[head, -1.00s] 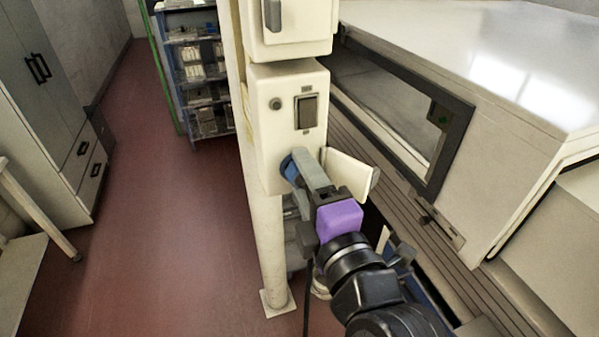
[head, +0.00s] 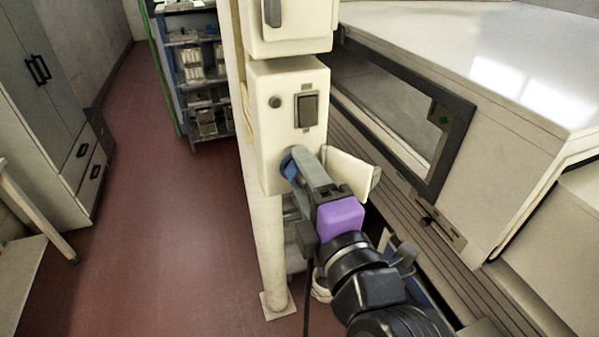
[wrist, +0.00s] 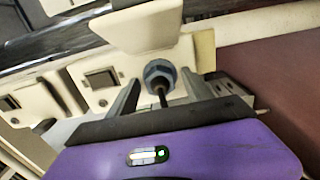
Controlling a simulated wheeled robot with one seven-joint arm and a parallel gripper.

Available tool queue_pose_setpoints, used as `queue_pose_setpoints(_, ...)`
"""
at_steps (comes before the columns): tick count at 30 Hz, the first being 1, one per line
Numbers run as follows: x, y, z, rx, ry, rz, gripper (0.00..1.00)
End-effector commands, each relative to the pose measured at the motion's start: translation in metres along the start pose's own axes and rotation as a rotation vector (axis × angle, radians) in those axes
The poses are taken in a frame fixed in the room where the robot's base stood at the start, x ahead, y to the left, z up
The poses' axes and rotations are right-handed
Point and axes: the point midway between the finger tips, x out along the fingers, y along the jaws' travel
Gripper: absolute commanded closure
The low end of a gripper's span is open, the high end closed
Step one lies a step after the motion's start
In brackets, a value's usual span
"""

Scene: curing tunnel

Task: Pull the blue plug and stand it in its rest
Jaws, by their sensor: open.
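The blue plug (head: 287,166) sits in the lower front of a cream switch box (head: 268,135) on a post. In the wrist view the blue plug (wrist: 159,74) shows end-on between my two fingers, with a dark cable coming out of it towards me. My gripper (head: 303,178), with its purple body, reaches to the plug from the lower right. In the wrist view my gripper (wrist: 160,80) is open, one finger on each side of the plug, with gaps visible. In the head view a finger partly hides the plug. I cannot make out the rest.
A cream raised flap (head: 350,173) stands just right of the plug, close to my fingers. A rocker switch (head: 307,110) and a round button are above. A large tunnel housing (head: 500,130) fills the right. The red floor (head: 170,220) at left is clear.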

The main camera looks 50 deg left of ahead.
Motion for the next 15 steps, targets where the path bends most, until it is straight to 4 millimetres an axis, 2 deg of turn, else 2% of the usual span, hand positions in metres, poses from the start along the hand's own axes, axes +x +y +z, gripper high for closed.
queue_pose_setpoints(12,0.0000,-0.0001,-0.0001,0.000,0.000,0.000,0.41)
queue_pose_setpoints(13,0.0000,-0.0001,-0.0001,0.000,0.000,0.000,0.43)
queue_pose_setpoints(15,0.0000,-0.0001,-0.0001,0.000,0.000,0.000,0.57)
